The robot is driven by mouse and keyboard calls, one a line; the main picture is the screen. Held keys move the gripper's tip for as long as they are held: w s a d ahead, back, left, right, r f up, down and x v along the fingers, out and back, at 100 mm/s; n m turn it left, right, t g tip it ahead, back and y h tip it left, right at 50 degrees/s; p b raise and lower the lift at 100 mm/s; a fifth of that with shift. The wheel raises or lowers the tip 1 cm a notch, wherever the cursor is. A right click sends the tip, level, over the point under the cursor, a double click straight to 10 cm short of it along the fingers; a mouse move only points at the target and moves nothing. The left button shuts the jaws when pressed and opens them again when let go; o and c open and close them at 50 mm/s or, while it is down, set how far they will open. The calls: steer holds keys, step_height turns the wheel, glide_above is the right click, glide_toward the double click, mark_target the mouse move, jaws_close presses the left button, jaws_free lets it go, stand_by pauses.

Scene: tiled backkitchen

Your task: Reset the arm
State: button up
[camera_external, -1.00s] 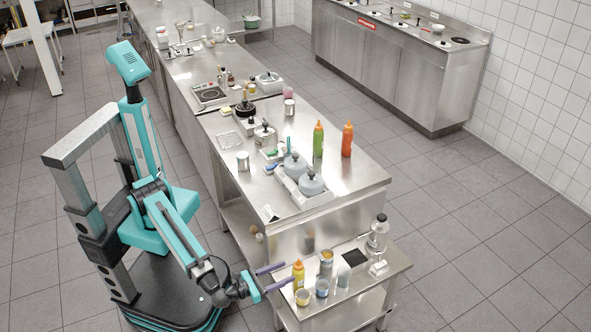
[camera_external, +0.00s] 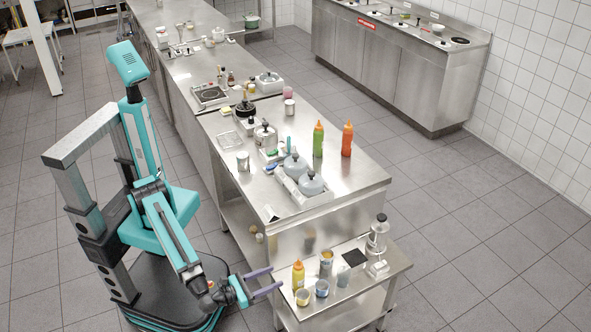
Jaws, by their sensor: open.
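My gripper (camera_external: 276,279) is open, with its two purple-grey fingers apart and nothing between them. It points right, at the left edge of the low steel side table (camera_external: 336,306). A yellow bottle (camera_external: 298,275) with an orange cap stands on that table just right of the fingertips. I cannot tell whether a finger touches the bottle. My arm hangs low and reaches forward from my base at the left.
The long steel counter (camera_external: 345,182) holds a green bottle (camera_external: 318,139), a red bottle (camera_external: 347,139) and several pots. The tiled floor (camera_external: 480,230) at right is clear.

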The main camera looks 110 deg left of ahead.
stand_by(0.3)
steer(key=s+a+f+g+h+b, duration=0.15)
steer(key=f+b, duration=0.45)
steer(key=f, duration=0.8)
steer(key=s+a+f+g+h+b, duration=0.1)
steer(key=s+a+f+g+b, duration=0.35)
steer(key=f, duration=1.05)
steer(key=s+a+f+n+g+h+p, duration=0.3)
steer(key=s+a+f+n+g+p, duration=0.4)
steer(key=s+a+f+n+p, duration=0.45)
steer(key=s+d+r+n+g+h+p, duration=0.2)
steer(key=s+n+g+h+p, duration=0.3)
steer(key=s+n, duration=1)
steer(key=shift+s+d+r+h+p, duration=0.15)
steer(key=shift+s+d+h+p, duration=0.25)
steer(key=shift+d+h+p, duration=0.6)
